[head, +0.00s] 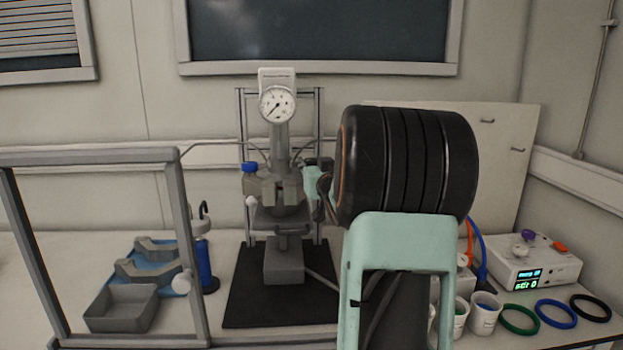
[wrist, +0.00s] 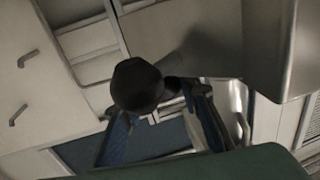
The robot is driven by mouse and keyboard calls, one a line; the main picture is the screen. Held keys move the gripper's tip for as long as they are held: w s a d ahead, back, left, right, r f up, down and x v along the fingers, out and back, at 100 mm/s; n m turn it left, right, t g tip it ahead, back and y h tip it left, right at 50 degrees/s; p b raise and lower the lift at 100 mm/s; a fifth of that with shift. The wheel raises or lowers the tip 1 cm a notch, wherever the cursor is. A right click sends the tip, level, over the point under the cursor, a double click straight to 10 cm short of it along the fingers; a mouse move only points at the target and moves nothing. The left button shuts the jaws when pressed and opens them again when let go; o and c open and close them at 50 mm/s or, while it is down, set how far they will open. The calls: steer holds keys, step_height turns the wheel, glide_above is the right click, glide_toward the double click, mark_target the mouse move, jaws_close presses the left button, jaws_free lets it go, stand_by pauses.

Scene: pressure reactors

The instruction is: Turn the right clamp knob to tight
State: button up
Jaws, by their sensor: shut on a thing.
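The pressure reactor (head: 283,190) stands on a black mat with a round gauge (head: 277,104) on top. The left clamp knob (head: 249,167) is blue and in plain view. My gripper (head: 316,186) is at the right side of the reactor's clamp, reaching in from the right. In the wrist view a dark rounded knob (wrist: 138,85) sits at the fingers of my gripper (wrist: 160,107), which are shut on it. I take it as the right clamp knob. In the head view my gripper and arm mostly hide it. Its tightness cannot be told.
A grey frame (head: 190,250) stands at the left, near a grey tray (head: 121,308) and a blue bottle (head: 203,262). Right of my arm are white cups (head: 485,316), coloured rings (head: 556,314) and a white control box (head: 535,262).

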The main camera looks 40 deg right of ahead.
steer(key=b, duration=0.1)
steer(key=h+b, duration=0.1)
steer(key=b, duration=0.1)
steer(key=shift+a+f+m+g, duration=0.1)
steer(key=shift+f+m+g, duration=0.2)
steer(key=shift+m, duration=0.1)
steer(key=shift+r+m+g+h+b, duration=0.35)
steer(key=shift+h+b, duration=0.35)
steer(key=shift+b, duration=0.55)
steer(key=o, duration=0.9)
steer(key=shift+v, duration=3.75)
steer(key=shift+f, duration=0.1)
